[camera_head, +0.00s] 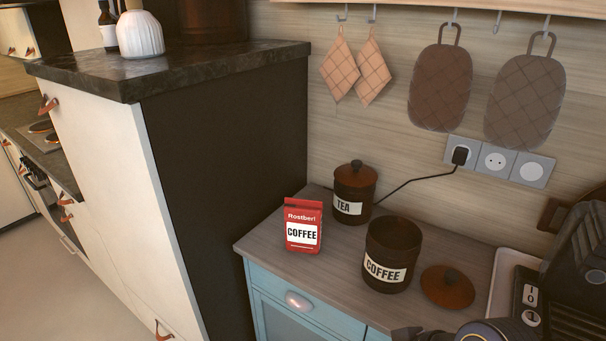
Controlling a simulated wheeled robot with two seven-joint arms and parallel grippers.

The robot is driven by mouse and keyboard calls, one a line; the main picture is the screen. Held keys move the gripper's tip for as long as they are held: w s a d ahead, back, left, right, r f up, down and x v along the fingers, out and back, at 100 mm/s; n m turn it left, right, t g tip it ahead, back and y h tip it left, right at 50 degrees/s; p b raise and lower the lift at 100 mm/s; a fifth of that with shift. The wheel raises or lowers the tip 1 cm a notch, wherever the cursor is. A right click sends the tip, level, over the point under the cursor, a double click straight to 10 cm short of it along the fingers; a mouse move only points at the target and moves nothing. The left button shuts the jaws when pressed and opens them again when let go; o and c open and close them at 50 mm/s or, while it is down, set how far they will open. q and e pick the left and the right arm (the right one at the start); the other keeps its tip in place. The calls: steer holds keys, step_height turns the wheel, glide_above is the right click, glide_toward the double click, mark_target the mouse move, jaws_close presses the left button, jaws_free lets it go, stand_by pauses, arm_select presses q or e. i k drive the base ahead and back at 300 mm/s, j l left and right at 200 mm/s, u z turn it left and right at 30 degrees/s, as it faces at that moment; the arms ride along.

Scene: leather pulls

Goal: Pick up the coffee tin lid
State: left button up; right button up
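The tin stands upright and open, with a white COFFEE label. A dark rounded part at the bottom edge, below the lid, looks like part of my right arm, cut off by the frame. Its fingers cannot be made out, and it appears apart from the lid. My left gripper is not in view.
A closed tea tin (353,192) and a red coffee packet (303,226) stand left of the coffee tin. A dark machine (572,290) on a pale tray (503,277) crowds the right. A black cord runs to the wall socket (461,155). A tall cabinet (215,170) rises at left.

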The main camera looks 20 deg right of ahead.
mark_target(448, 287)
steer(key=z, duration=1.75)
steer(key=i+l+z, duration=0.2)
steer(key=l, duration=0.2)
steer(key=i+l+z, duration=0.25)
steer(key=i+l, duration=0.05)
steer(key=l, duration=0.05)
